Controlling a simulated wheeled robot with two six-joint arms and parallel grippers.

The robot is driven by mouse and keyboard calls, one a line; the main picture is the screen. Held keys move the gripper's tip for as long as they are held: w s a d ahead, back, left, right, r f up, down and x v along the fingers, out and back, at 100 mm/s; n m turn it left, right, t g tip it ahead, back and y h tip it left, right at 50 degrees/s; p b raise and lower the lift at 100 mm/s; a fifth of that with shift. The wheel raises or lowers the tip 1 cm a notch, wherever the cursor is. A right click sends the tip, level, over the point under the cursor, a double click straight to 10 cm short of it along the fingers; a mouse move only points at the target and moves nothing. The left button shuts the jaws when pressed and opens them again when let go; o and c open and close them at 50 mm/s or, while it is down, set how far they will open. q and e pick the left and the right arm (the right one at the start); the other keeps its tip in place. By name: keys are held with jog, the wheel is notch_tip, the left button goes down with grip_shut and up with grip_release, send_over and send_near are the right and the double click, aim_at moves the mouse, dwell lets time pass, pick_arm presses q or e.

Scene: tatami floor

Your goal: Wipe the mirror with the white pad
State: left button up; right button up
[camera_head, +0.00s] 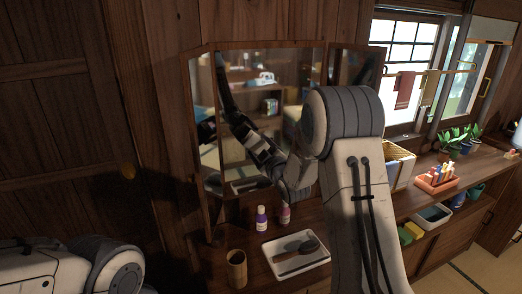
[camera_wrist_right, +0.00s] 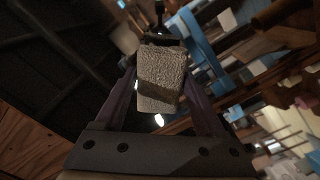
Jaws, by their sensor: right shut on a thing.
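The mirror (camera_head: 292,75) stands against the wooden wall at the back, with a wide middle panel and angled side panels. My right gripper (camera_head: 240,124) is in front of its left-middle part, and a dark reflection of the arm continues up the glass. In the right wrist view, this gripper (camera_wrist_right: 160,88) is shut on the white pad (camera_wrist_right: 160,78), which looks grey and rough there. Reflected gripper parts show just beyond the pad. I cannot tell whether the pad touches the glass. My left gripper is out of view; only part of the left arm shows.
Below the mirror, the counter holds a purple bottle (camera_head: 262,218), a pink bottle (camera_head: 285,214), a white tray (camera_head: 276,262) with a dark brush, and a wooden cup (camera_head: 236,268). An orange holder (camera_head: 437,180) and plants (camera_head: 455,142) stand right, below the window.

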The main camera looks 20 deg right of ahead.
aim_at(274, 137)
jog(key=shift+w, duration=1)
dwell(0.5)
jog(key=shift+d+b, duration=0.65)
jog(key=shift+d, duration=1.05)
jog(key=shift+w+d, duration=0.15)
jog(key=shift+d, duration=1.8)
jog(key=shift+d+f+b, duration=0.1)
jog(key=shift+b, duration=0.55)
jog(key=shift+a+b, duration=1.15)
jog(key=shift+a, duration=0.9)
jog(key=shift+a+b, duration=0.9)
jog(key=shift+a, duration=0.4)
jog(key=shift+s+a, duration=0.25)
jog(key=shift+a, duration=0.25)
